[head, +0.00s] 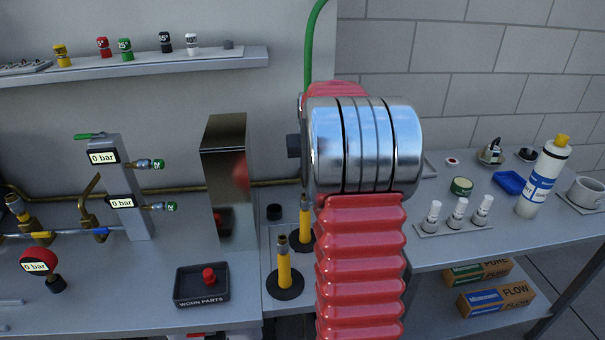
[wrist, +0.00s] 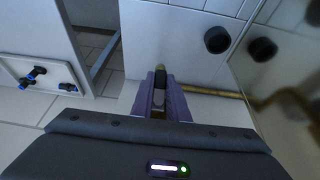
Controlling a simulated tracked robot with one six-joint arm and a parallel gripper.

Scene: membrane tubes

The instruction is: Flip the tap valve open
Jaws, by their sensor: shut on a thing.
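My gripper (wrist: 160,88) shows in the wrist view as two purple fingers, close together on a small dark piece (wrist: 159,77) with a paler lower part. I cannot tell what this piece is, or whether it is fixed or loose. In the head view my red ribbed arm hides the gripper. No tap valve can be named for certain. A green lever (head: 84,136) lies flat at the top of a grey post (head: 133,182) with two displays reading 0 bar. Brass fittings (head: 86,211) sit on the pipe beside it.
A steel box (head: 225,165) stands mid-bench. The worn parts tray (head: 200,298) holds a red piece. Yellow-handled tools (head: 285,268) stand upright beside my arm. A white bottle (head: 541,182) and small vials (head: 458,212) stand on the right bench. A shelf (head: 170,62) runs above.

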